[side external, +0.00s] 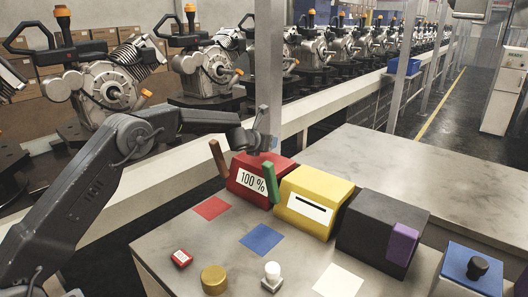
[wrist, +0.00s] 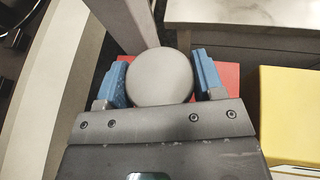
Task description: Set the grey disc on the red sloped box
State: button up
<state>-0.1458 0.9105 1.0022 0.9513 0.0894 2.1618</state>
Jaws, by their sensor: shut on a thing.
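The red sloped box (side external: 249,180) stands at the back left of the grey table, with a "100 %" label on its sloped front. My gripper (side external: 258,141) is over the top of this box. In the wrist view the round grey disc (wrist: 160,78) sits between the blue finger pads of my gripper (wrist: 160,80), which is shut on it. Red parts of the box (wrist: 228,82) show behind the fingers on both sides of the disc. The disc cannot be made out clearly in the side view, and I cannot tell whether it touches the box.
A brown stick (side external: 218,157) and a green stick (side external: 270,182) stand at the red box's sides. A yellow box (side external: 312,198) and a black box (side external: 380,228) are to the right. A brass cylinder (side external: 214,280) and a white knob (side external: 272,272) stand in front. Engines line the conveyor behind.

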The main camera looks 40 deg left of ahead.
aim_at(264, 159)
jog(key=shift+f, duration=1.8)
jog(key=shift+f, duration=0.2)
jog(key=o, duration=1.2)
